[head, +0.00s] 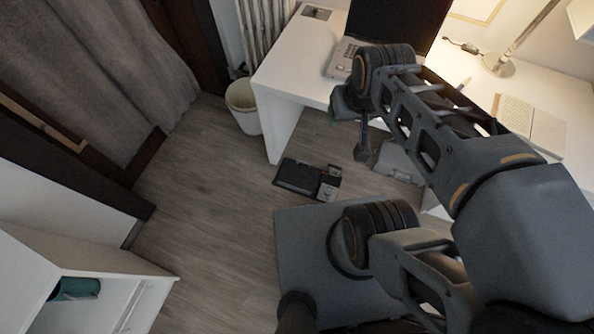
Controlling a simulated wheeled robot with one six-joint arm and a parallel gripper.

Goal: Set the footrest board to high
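A low dark flat board (297,175) lies on the floor by the desk's left leg, with a small grey, boxy part (329,184) at its right end. It looks like the footrest board, but its height setting is too small to read. A grey angular object (398,160) under the desk is partly hidden by my arm. My gripper (361,151) hangs at the end of my arm, in front of the desk edge, up and right of the board in the picture. Its fingers are dark and seen edge-on, so their opening is unclear. I see nothing held in it.
The white desk (291,85) carries a laptop (395,22), a lamp (499,65) and an open notebook (528,122). A white bin (243,104) stands left of the desk leg. Floor to the left is clear.

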